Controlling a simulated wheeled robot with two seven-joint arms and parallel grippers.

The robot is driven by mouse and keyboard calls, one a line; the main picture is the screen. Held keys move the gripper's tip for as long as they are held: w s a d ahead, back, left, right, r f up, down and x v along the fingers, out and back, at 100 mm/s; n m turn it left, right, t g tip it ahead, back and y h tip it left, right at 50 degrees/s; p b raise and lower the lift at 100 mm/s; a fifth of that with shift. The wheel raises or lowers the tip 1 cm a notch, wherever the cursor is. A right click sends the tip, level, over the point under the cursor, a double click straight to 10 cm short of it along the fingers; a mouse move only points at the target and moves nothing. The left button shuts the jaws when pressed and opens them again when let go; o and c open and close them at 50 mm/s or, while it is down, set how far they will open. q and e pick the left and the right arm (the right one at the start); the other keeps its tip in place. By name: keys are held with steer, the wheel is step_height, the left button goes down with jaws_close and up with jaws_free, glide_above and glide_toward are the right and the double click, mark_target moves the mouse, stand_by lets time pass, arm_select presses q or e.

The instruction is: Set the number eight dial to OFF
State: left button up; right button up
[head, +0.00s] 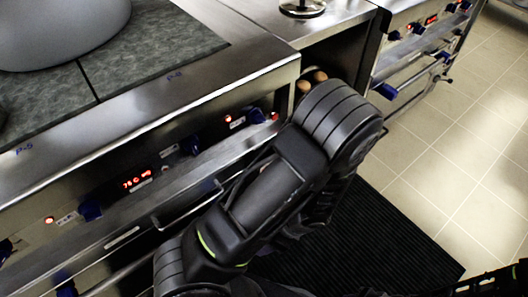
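The cooker front on the left carries several blue dials. One blue dial (190,143) sits on the panel below a "P-8" mark (175,75) on the steel top edge; no number on the dial itself is legible. Another blue dial (90,210) is further left, and a further one (5,250) is at the left edge. I cannot tell for sure which is number eight, or any dial's setting. My large black arm crosses the middle, in front of the right part of the panel. Neither gripper's fingertips can be made out.
A red display (137,179) and small red lights are lit on the panel. A handrail (185,215) runs below. A large pot (60,30) stands on the cooker top. A second cooker (415,40) is at the upper right. A dark mat (370,240) and open tiled floor lie right.

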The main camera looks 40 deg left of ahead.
arm_select(q)
steer(key=w+a+r+m+t+y+b, duration=0.2)
steer(key=w+a+r+m+y+b, duration=0.15)
steer(key=w+a, duration=0.2)
steer(key=m+t+y+b, duration=0.3)
steer(key=m+t+y, duration=0.35)
steer(key=y, duration=0.25)
glide_toward(262, 122)
steer(key=a, duration=0.1)
steer(key=shift+w+r+g, duration=0.2)
steer(key=shift+w+g, duration=0.15)
steer(key=shift+g, duration=0.1)
arm_select(e)
step_height(262, 122, down, 9)
steer(key=shift+w, duration=0.2)
arm_select(q)
steer(key=shift+a+f, duration=0.1)
arm_select(e)
steer(key=shift+d+f, duration=0.1)
steer(key=shift+f, duration=0.05)
arm_select(q)
steer(key=b+x, duration=0.2)
steer(key=x, duration=0.5)
steer(key=shift+w+a+b, duration=0.15)
steer(key=shift+a+b, duration=0.2)
arm_select(e)
steer(key=shift+w+d+f, duration=0.15)
steer(key=shift+f, duration=0.45)
steer(key=shift+w+d+f, duration=0.15)
steer(key=shift+f, duration=0.45)
